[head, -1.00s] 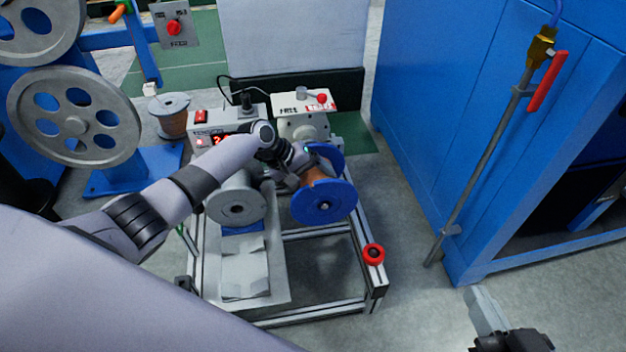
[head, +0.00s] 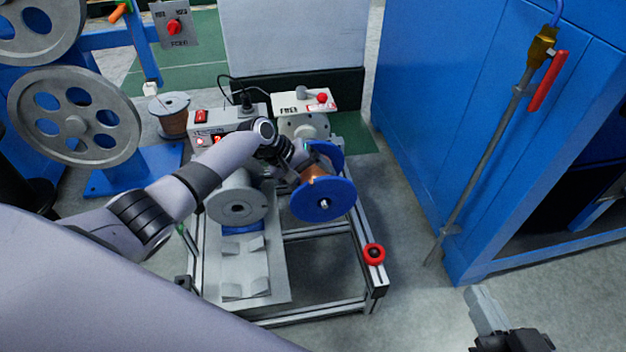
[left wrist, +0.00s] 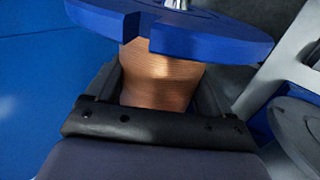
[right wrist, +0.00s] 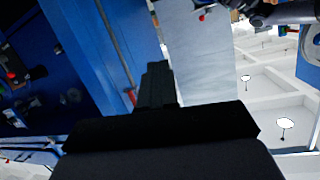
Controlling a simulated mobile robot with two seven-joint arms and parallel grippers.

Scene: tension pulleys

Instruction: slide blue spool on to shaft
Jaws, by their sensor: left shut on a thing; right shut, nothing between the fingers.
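The blue spool (head: 335,206) has two blue flanges and a copper-wound core; it also shows in the left wrist view (left wrist: 205,35). My left gripper (head: 308,172) is shut around the copper core between the flanges. The bright metal end of the shaft (head: 324,203) pokes out of the hub in the spool's front flange. It also shows at the top of the left wrist view (left wrist: 177,3). The rest of the shaft is hidden behind the spool. My right gripper (head: 486,312) is shut and empty, low at the right, far from the spool.
A grey spool (head: 236,208) sits just left of the blue one on the aluminium frame (head: 362,250). A grey machine head with a red knob (head: 303,104) stands behind. A red button (head: 374,254) is on the frame's right corner. A blue cabinet (head: 440,120) stands right.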

